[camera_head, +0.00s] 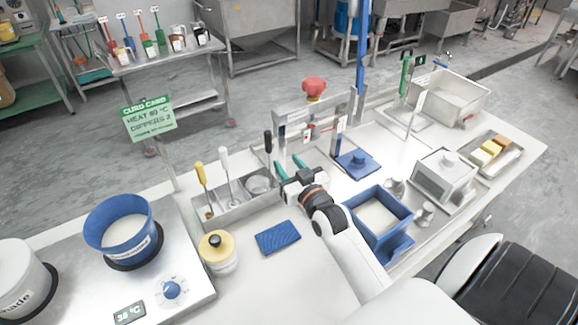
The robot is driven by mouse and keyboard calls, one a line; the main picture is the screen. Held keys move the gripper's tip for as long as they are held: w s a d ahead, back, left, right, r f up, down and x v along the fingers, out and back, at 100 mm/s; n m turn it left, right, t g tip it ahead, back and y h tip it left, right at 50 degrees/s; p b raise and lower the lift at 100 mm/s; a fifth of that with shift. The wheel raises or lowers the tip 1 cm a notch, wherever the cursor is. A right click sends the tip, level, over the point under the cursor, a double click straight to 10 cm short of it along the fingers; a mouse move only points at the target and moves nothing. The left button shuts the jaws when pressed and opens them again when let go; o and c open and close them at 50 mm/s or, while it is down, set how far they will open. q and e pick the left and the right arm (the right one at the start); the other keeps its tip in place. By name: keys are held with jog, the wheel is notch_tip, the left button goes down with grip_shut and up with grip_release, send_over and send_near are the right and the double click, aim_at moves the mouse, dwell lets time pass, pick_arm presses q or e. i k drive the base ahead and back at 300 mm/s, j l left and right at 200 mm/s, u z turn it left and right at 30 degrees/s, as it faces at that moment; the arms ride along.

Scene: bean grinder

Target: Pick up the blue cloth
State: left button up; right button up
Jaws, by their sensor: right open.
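The blue cloth (278,238) lies flat on the white table, a small folded-looking rectangle between a yellow-lidded jar and my right arm. My right gripper (290,166) is open, with its green-tipped fingers apart. In the picture it is above the cloth, beyond it and over the area by the steel utensil tray, and it does not touch the cloth. I see nothing held between its fingers. My left gripper is not in view.
The yellow-lidded jar (218,252) stands just left of the cloth. A steel tray (236,212) with upright utensils is behind it. A blue square container (379,207) stands right of my arm. A blue pot (122,229) sits on a heater at left. Bare table lies in front of the cloth.

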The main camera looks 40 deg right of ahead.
aim_at(275, 238)
jog(key=z, duration=1)
